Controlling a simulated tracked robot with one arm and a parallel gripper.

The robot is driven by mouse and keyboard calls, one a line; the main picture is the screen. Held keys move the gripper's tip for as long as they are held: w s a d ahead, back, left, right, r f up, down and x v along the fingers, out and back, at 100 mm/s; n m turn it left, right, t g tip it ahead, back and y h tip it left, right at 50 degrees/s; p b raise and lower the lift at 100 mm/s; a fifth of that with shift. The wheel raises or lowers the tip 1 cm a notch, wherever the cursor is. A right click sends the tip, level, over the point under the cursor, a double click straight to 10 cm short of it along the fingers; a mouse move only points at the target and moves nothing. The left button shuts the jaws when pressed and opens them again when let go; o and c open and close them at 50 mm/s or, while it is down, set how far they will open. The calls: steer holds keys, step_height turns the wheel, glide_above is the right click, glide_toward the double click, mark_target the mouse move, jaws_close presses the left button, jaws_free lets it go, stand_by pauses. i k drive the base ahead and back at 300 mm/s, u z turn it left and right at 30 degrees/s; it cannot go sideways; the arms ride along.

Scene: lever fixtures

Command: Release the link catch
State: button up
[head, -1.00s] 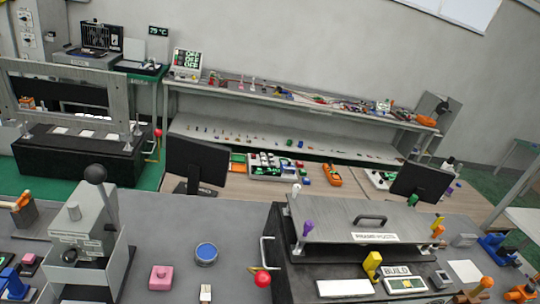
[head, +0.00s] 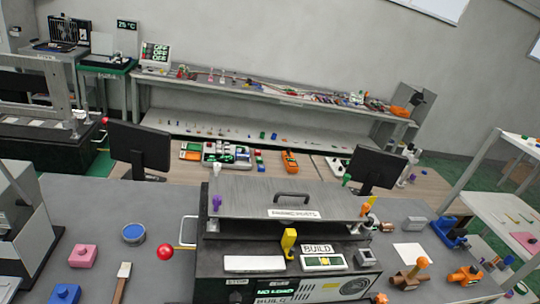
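A dark test fixture (head: 225,258) stands on the grey bench, with a flat metal top plate (head: 245,204) that carries a dark handle (head: 292,196). On its left side are a pale wire loop (head: 184,232) and a red ball knob (head: 165,252). A yellow lever (head: 289,240) stands upright at its front, beside a "BUILD" label. Purple, white, green and orange knobs sit at the plate's corners. No part is clearly marked as the link catch, so I cannot tell which it is. My gripper is not in view.
Left of the fixture are a blue round tin (head: 134,233), a pink block (head: 83,256) and a brush-like tool (head: 122,280). A grey machine (head: 18,225) stands at the left edge. Monitors (head: 140,148) stand behind. Orange clamps and a blue vise crowd the right side.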

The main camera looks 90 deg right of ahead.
mark_target(372, 198)
steer(key=k, duration=1.1)
steer(key=z, duration=2)
steer(key=i, duration=1)
steer(key=u, duration=0.05)
